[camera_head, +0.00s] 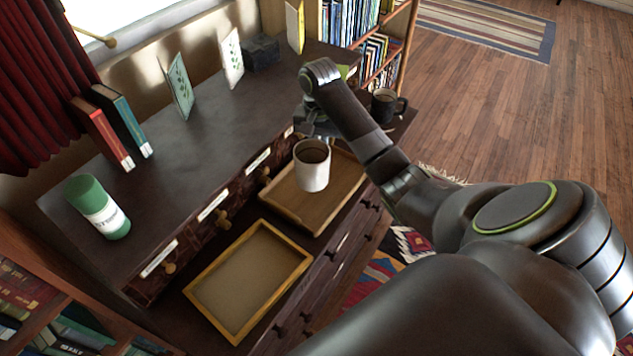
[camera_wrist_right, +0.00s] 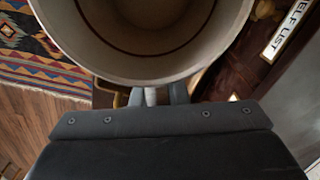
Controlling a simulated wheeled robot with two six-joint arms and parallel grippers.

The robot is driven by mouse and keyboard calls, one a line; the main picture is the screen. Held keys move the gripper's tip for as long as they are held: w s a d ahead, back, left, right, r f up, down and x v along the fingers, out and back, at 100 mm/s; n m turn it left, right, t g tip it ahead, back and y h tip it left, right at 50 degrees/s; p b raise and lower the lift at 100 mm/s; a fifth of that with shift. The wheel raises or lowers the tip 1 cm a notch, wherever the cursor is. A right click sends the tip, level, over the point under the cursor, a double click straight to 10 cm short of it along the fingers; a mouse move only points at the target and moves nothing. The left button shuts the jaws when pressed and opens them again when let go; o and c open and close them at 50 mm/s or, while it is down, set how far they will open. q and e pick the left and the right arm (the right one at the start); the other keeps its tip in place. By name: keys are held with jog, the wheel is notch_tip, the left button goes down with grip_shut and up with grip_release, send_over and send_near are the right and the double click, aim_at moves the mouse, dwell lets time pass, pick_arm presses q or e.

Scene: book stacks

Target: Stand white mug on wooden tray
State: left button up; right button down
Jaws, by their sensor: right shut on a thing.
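The white mug (camera_head: 312,175) is upright, with a dark ring inside, over the far left part of the plain brown wooden tray (camera_head: 345,184). Whether its base touches the tray or hangs above it, I cannot tell. My right gripper (camera_head: 318,136) is at the far side of the mug and shut on it; the grip is mostly hidden in the head view. In the right wrist view the mug's wide rim (camera_wrist_right: 150,78) fills the top, and a pale piece, perhaps the handle, shows between the fingers (camera_wrist_right: 163,95). My left gripper is not in view.
A yellow-framed tray (camera_head: 295,273) with a beige base lies nearer on the same ledge. A black mug (camera_head: 384,106) stands at the right end. Small labelled drawers (camera_head: 213,204) rise behind the trays. A green-and-white cylinder (camera_head: 98,208), books (camera_head: 103,135) and cards (camera_head: 180,85) stand on the top.

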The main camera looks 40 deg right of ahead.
jog(key=f+m, duration=0.1)
jog(key=f, duration=0.2)
jog(key=f+m, duration=0.2)
jog(key=f, duration=0.2)
jog(key=f+m+b, duration=0.1)
jog(key=f+m, duration=0.1)
jog(key=f, duration=0.1)
jog(key=shift+w+d+f, duration=0.15)
jog(key=shift+d+f, duration=0.05)
jog(key=c, duration=1.4)
grip_release()
jog(key=shift+f, duration=0.1)
jog(key=shift+c, duration=0.2)
